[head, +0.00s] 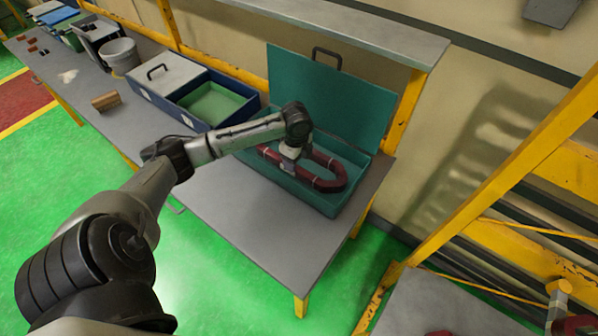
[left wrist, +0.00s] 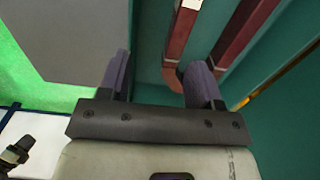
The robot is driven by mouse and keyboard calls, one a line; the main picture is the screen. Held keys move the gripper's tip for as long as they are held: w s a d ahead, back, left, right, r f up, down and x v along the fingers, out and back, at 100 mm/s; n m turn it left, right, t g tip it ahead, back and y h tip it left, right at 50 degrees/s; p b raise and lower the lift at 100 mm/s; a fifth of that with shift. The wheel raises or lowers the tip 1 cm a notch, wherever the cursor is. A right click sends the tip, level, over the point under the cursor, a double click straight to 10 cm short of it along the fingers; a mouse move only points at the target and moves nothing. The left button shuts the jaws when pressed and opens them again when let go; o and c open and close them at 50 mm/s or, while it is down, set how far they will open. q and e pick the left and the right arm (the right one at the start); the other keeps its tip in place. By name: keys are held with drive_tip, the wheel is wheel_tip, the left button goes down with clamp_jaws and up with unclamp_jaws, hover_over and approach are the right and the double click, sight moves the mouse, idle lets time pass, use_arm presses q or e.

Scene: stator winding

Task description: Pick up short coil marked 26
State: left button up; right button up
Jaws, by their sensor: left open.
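A dark red U-shaped coil (head: 328,175) with light bands lies in the open teal box (head: 322,205) on the bench. Its marking cannot be read. My left gripper (head: 289,163) is over the box, at the coil's left part. In the left wrist view the left gripper (left wrist: 157,80) is open, with two dark fingers apart. The coil (left wrist: 236,36) shows beyond them, its bend partly behind the right finger. My right gripper is in neither view.
The box's teal lid (head: 335,95) stands open behind the coil. A blue box with a green inside (head: 215,103) stands to the left on the grey bench (head: 262,225). The bench front is clear. A yellow post (head: 405,110) rises just right of the lid.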

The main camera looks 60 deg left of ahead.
use_arm(q)
drive_tip(key=w+a+r+b, duration=0.1)
drive_tip(key=a+b, duration=0.2)
drive_tip(key=a, duration=0.3)
wheel_tip(320, 180, down, 6)
drive_tip(key=shift+a+f, duration=0.1)
drive_tip(key=shift+f+b, duration=0.3)
drive_tip(key=shift+f, duration=0.7)
drive_tip(key=shift+f+b, duration=0.3)
drive_tip(key=shift+f, duration=2.05)
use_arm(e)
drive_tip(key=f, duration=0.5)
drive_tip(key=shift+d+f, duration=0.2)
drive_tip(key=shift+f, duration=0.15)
use_arm(q)
drive_tip(key=shift+c, duration=0.3)
drive_tip(key=shift+r, duration=0.1)
clamp_jaws()
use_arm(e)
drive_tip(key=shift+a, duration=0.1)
